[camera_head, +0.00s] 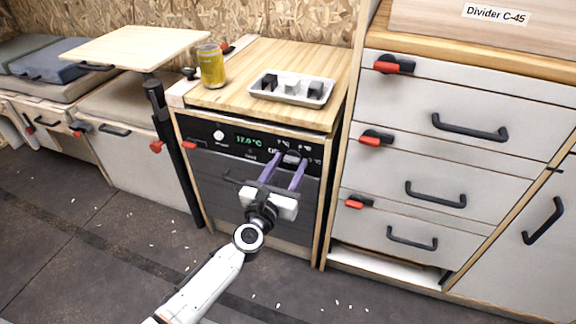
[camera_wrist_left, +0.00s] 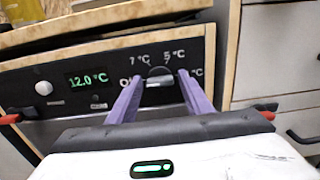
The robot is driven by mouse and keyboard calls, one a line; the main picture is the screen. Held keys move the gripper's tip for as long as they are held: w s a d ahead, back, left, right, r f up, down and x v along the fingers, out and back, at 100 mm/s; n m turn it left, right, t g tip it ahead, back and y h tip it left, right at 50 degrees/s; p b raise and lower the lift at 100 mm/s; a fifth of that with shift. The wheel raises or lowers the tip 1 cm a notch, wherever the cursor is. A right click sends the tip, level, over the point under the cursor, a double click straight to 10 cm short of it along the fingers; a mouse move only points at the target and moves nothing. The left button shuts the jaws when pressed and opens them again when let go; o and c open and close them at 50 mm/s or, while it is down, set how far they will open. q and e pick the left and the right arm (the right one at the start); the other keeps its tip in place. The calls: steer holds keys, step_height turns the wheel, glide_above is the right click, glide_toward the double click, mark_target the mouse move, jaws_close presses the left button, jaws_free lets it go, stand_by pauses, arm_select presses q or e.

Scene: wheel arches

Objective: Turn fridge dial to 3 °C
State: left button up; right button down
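The fridge dial (camera_wrist_left: 160,73) is a dark round knob with a lighter bar low on its front, on the black fridge panel (camera_head: 228,147). Printed marks surround it: one starting with "O" at left, two °C marks above, and one at right partly covered by a finger. The green display (camera_wrist_left: 87,79) reads about 12.0 °C in the left wrist view. My left gripper (camera_head: 289,157) has its purple fingertips on either side of the dial, with small gaps visible; it also shows in the left wrist view (camera_wrist_left: 161,74). Where the dial points is unclear. My right gripper is out of view.
Drawers with red latches (camera_head: 372,139) stand at right. A small table on a black post (camera_head: 160,110) is at left.

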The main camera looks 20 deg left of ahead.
arm_select(q)
steer(key=c, duration=0.7)
steer(key=shift+c, duration=0.2)
